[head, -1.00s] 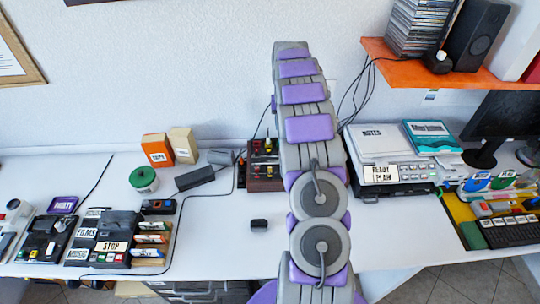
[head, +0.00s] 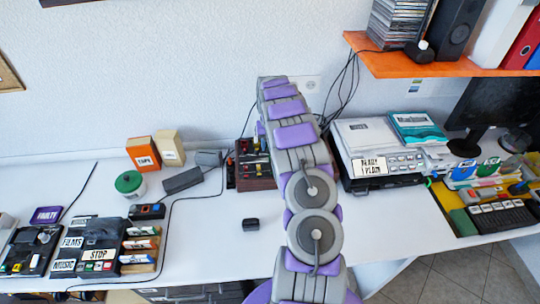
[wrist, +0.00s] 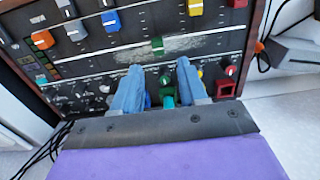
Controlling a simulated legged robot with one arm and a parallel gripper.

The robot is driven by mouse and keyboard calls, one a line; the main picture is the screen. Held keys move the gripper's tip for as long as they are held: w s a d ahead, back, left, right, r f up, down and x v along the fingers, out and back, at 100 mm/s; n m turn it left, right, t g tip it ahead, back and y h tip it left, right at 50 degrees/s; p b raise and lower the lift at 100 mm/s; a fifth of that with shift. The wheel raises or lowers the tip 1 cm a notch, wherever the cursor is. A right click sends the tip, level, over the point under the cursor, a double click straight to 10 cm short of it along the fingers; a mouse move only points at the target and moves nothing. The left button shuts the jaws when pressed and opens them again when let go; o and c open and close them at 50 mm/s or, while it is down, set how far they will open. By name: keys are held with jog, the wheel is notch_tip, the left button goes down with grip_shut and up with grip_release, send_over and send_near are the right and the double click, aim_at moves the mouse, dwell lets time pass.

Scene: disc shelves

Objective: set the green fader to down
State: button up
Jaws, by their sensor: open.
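The dark control panel with wooden sides (head: 257,183) stands at the back of the desk, partly hidden by my arm. In the wrist view the panel (wrist: 100,48) fills the upper part. A green fader cap (wrist: 158,45) sits on a long slot with a worn pale patch, just beyond my fingertips. My gripper (wrist: 159,70) is open, its two blue fingers over the lower panel. Between them are a green knob (wrist: 166,80) and a green block (wrist: 167,96). I cannot tell whether the fingers touch the panel.
Other caps on the panel include orange (wrist: 42,39), blue (wrist: 110,21) and yellow (wrist: 195,7). A red button (wrist: 225,88) is right of my fingers. Cables and a dark adapter (head: 183,180) lie left of the panel; a printer (head: 372,150) stands right. The front middle desk is mostly clear.

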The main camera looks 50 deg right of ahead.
jog(key=f+b, duration=0.1)
jog(key=f, duration=0.4)
jog(key=shift+d+f, duration=0.2)
jog(key=shift+a, duration=0.1)
jog(key=shift+c, duration=0.2)
jog(key=shift+c, duration=0.8)
grip_shut()
